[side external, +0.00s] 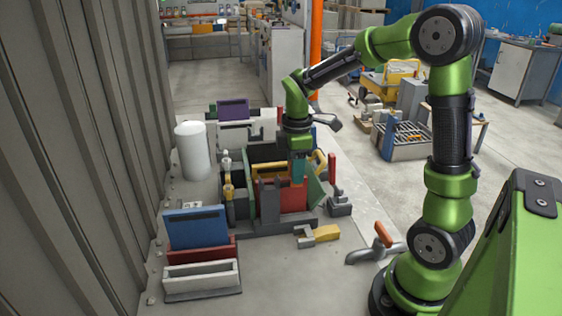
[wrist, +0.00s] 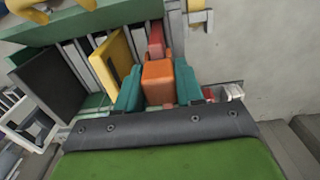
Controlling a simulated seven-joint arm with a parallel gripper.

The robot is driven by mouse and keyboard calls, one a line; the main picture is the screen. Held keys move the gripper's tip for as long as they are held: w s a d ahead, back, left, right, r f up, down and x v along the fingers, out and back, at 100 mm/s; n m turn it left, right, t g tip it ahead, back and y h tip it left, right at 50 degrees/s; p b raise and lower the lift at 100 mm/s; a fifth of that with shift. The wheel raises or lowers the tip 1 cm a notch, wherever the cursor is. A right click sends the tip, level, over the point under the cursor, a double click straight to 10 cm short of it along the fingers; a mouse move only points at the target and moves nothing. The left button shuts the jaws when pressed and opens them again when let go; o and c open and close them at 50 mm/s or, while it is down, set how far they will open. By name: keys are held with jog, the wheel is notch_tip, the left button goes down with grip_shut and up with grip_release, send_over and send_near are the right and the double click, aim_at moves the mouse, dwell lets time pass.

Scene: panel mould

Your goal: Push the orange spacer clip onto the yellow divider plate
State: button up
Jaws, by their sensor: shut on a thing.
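My gripper (wrist: 158,88) has two teal fingers, shut on the orange spacer clip (wrist: 158,80) in the wrist view. In the side view my gripper (side external: 298,170) is over the mould, and the orange clip shows small between the fingers. The yellow divider plate (wrist: 113,66) stands tilted in the mould, left of the clip in the wrist view and apart from it there. The clip's underside is hidden.
A red plate (wrist: 156,38) stands just beyond the clip, and a dark plate (wrist: 52,82) stands left of the yellow one. A green mould wall (side external: 314,190), a blue plate (side external: 196,227) in a rack and a white cylinder (side external: 193,150) are nearby.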

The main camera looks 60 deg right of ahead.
jog(key=shift+r, duration=0.45)
notch_tip(320, 180, up, 2)
jog(key=shift+r, duration=0.15)
jog(key=s+a+r, duration=0.1)
jog(key=s+a, duration=0.3)
jog(key=s, duration=1.1)
jog(key=w+d+r, duration=0.2)
jog(key=w+d, duration=0.2)
jog(key=w, duration=0.6)
jog(key=w+d+r, duration=0.3)
jog(key=w+d, duration=0.2)
jog(key=w, duration=0.5)
jog(key=shift+f, duration=2.9)
jog(key=shift+f, duration=1.85)
